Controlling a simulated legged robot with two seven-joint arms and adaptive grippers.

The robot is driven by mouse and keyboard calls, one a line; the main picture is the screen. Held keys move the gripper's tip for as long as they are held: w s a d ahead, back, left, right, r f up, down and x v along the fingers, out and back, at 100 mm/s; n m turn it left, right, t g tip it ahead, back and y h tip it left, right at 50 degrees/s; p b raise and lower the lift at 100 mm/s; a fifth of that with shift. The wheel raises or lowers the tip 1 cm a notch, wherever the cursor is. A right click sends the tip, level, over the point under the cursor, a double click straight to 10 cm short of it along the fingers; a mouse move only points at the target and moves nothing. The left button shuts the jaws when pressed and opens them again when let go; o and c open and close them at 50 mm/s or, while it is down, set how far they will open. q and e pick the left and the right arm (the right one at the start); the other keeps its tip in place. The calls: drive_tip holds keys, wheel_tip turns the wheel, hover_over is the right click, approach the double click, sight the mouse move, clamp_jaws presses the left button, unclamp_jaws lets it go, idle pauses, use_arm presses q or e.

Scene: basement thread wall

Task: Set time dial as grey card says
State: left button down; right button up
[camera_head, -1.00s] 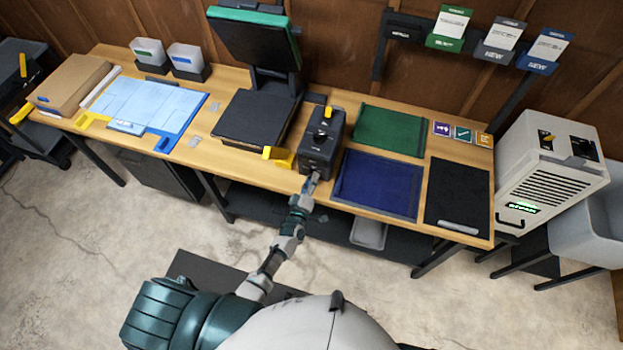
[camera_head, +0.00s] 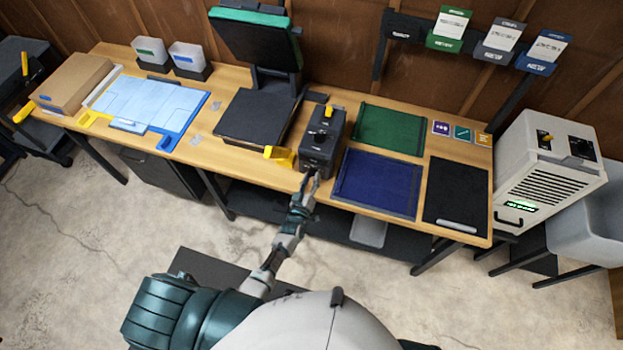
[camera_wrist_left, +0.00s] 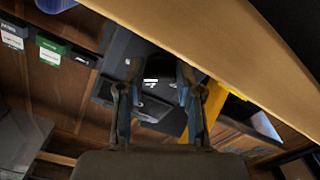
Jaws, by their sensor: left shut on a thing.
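The black control box (camera_head: 320,140) stands on the bench right of the press, with a yellow lever and a dark knob on top. My left gripper (camera_head: 311,180) is at the lower front of this box. In the left wrist view, my two fingers (camera_wrist_left: 159,95) stand either side of a dark part at the box front, which I take to be the time dial. The fingers largely hide it, and its setting cannot be read. The grey card (camera_head: 503,36) sits in a grey holder on the wall; its print is too small to read. My right gripper is not in view.
The press (camera_head: 255,117) and a yellow handle (camera_head: 279,154) are just left of the box. Green (camera_head: 390,131), blue (camera_head: 378,184) and black mats lie to its right. A white vented machine (camera_head: 550,160) stands at the right end. The bench edge is close to my left gripper.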

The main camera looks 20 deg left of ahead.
use_arm(q)
drive_tip(key=c, duration=0.8)
unclamp_jaws()
drive_tip(key=shift+o, duration=0.2)
drive_tip(key=shift+s, duration=0.5)
drive_tip(key=s, duration=1.1)
drive_tip(key=shift+a, duration=0.15)
